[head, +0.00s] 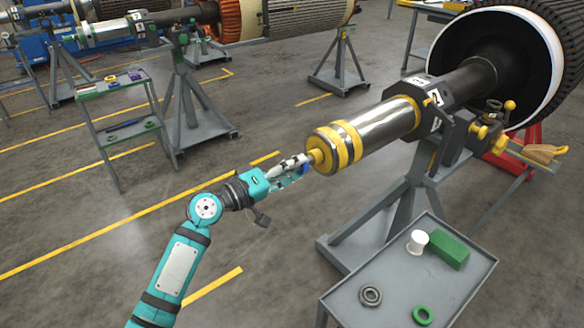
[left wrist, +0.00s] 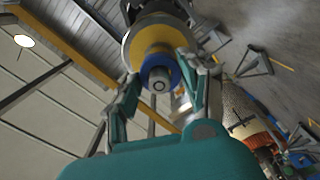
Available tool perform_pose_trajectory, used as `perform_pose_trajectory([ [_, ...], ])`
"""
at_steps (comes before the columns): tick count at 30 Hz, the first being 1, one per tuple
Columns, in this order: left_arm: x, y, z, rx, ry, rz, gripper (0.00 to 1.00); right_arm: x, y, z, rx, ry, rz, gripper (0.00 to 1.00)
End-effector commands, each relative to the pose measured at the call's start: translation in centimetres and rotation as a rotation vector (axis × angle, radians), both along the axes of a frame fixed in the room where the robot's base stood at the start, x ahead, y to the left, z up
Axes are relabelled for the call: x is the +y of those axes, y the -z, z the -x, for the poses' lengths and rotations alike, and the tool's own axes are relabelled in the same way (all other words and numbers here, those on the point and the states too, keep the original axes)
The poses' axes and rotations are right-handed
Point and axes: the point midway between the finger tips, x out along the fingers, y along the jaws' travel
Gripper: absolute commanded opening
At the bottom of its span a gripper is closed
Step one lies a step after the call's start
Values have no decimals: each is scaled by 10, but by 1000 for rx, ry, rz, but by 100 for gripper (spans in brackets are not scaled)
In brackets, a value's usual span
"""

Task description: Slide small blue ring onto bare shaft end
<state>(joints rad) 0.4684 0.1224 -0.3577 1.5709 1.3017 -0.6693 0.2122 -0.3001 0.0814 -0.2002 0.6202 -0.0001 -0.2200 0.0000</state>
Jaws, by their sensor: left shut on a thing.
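The shaft (head: 380,122) is polished metal with yellow bands and a narrower yellow end, and it points left from its stand. My left gripper (head: 304,168) is at this end, shut on a small blue ring (head: 305,169), which is mostly hidden by the fingers. In the left wrist view the blue ring (left wrist: 175,75) sits between the two fingertips (left wrist: 160,80), in front of the yellow shaft face (left wrist: 150,50). A grey round tip (left wrist: 159,79) shows in the ring's opening, roughly centred. I cannot tell how far the ring is around it. My right gripper is not in view.
A grey stand (head: 395,205) holds the shaft. A grey cart (head: 400,290) at the lower right carries a white cylinder (head: 417,242), a green block (head: 449,248), a grey ring (head: 370,296) and a green ring (head: 422,315). The floor left of the stand is open.

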Motion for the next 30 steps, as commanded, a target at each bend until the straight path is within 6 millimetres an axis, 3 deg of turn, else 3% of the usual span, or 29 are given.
perform_pose_trajectory([
  [30, -17, -1, -13, -1, 0, 1, 14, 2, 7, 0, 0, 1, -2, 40],
])
